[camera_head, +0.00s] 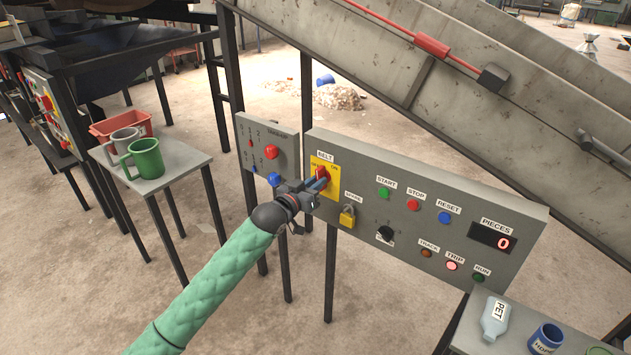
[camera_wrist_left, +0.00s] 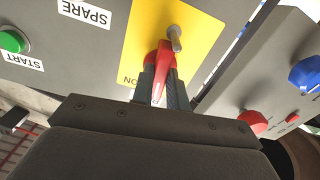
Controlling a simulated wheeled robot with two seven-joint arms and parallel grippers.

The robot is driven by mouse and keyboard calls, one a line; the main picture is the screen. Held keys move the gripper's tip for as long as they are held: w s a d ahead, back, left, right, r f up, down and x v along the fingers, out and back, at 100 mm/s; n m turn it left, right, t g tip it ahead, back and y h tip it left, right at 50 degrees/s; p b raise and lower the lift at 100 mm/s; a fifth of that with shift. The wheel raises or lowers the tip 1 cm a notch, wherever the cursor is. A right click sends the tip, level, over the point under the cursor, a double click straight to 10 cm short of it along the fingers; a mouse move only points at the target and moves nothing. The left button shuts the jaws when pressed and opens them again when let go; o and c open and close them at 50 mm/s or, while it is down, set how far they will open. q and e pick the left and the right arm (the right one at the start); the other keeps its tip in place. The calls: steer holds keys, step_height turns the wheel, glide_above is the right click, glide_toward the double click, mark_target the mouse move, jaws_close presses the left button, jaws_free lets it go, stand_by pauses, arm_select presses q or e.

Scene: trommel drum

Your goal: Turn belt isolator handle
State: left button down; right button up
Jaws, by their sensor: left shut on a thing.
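The belt isolator handle is red (camera_head: 322,174) on a yellow plate (camera_head: 318,163) under the BELT label, at the left end of the grey control panel. In the left wrist view the red handle (camera_wrist_left: 165,62) lies between my two fingers, with a metal padlock hasp or pin (camera_wrist_left: 175,38) beside its far end. My left gripper (camera_head: 317,185) reaches up to the panel and is shut on the handle, also in the left wrist view (camera_wrist_left: 160,88). The handle points toward the ON side in the wrist view. My right gripper is not in view.
A yellow padlock (camera_head: 347,216) hangs right of the handle under SPARE. START (camera_head: 383,193), STOP (camera_head: 413,204) and RESET (camera_head: 445,217) buttons sit further right. A smaller panel (camera_head: 262,135) adjoins on the left. A side table (camera_head: 185,158) carries mugs.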

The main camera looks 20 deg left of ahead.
arm_select(q)
steer(key=shift+m, duration=0.8)
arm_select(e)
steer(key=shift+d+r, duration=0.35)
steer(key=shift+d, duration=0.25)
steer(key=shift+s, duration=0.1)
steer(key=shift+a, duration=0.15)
arm_select(q)
steer(key=c, duration=1.7)
jaws_free()
steer(key=shift+o, duration=0.3)
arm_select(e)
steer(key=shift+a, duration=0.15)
arm_select(q)
steer(key=shift+s, duration=0.1)
